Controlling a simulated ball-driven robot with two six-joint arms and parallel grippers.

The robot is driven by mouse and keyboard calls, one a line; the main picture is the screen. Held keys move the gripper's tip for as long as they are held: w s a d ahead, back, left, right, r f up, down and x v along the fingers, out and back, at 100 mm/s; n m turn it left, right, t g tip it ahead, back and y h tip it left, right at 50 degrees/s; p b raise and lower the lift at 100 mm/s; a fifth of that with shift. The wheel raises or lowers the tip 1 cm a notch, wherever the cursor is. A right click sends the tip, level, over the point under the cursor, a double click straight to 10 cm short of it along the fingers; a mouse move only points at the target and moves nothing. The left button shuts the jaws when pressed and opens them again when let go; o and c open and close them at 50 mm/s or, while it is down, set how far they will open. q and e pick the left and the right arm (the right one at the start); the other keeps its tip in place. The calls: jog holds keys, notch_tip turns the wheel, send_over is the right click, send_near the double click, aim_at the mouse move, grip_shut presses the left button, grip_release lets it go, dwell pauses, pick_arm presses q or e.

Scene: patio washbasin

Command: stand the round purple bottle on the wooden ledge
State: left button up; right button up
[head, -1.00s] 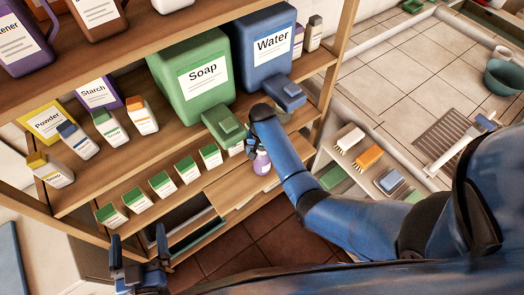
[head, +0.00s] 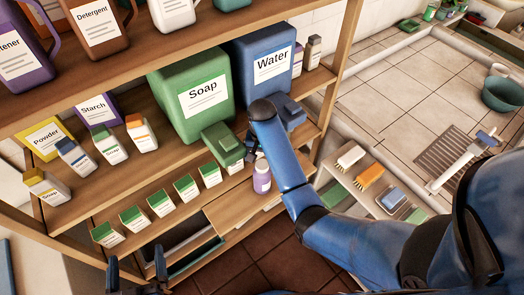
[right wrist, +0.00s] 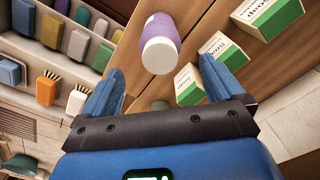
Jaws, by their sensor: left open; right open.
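The round purple bottle (head: 262,181) with a white cap stands upright on the light wooden ledge (head: 228,209) below the green Soap container. In the right wrist view the bottle (right wrist: 163,28) shows beyond the fingertips, cap towards the camera. My right gripper (head: 251,153) is just behind and above the bottle in the head view, partly hidden by my own arm. My left gripper (head: 138,272) is open and empty at the lower left, in front of the shelf.
Several small green-and-white soap boxes (head: 186,188) line the shelf left of the ledge. The large green Soap container (head: 196,112) and blue Water container (head: 268,65) stand behind. Brushes (head: 369,176) lie on a low shelf at right. The ledge is bare left of the bottle.

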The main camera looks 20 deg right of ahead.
jog(key=shift+r+p, duration=0.4)
jog(key=shift+r, duration=1.35)
